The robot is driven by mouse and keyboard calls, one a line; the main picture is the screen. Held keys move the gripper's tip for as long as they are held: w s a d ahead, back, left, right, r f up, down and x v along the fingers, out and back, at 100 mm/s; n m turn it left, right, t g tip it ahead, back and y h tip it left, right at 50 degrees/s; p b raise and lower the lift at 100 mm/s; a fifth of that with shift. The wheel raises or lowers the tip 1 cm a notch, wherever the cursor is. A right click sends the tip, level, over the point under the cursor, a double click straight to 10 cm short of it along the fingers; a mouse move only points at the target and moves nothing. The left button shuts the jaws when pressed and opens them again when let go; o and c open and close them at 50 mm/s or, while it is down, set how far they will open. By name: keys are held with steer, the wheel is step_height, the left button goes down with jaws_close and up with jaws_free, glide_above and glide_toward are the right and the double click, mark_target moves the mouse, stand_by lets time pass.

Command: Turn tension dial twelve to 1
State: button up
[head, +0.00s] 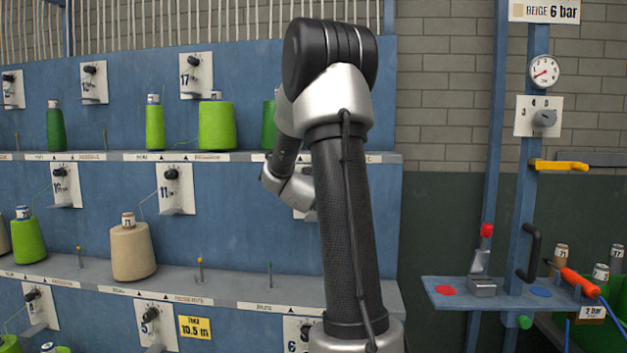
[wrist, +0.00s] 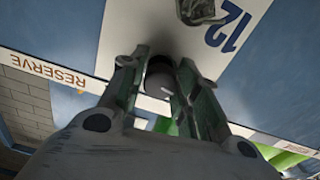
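In the wrist view a pale plate carries a blue 12 (wrist: 230,28), seen turned over. A dark, rounded dial knob (wrist: 158,82) lies between the two fingers of my gripper (wrist: 160,68). The fingers stand on both sides of it; whether they press on it or leave a small gap is unclear. The dial's pointer and scale cannot be read. In the head view my arm covers most of this plate (head: 303,213), and the gripper itself is hidden behind the arm.
A grey bracket (wrist: 202,10) sticks out from the plate near the number. A shelf edge labelled RESERVE (wrist: 45,70) runs close by, with green yarn (wrist: 165,126) beyond it. Similar dial plates, such as eleven (head: 176,190), and yarn cones (head: 132,250) line the blue rack.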

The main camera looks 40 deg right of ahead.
steer(key=shift+o, duration=1.1)
steer(key=shift+s+a, duration=0.1)
steer(key=v, duration=1.1)
steer(key=shift+s+a, duration=0.2)
steer(key=shift+a, duration=0.1)
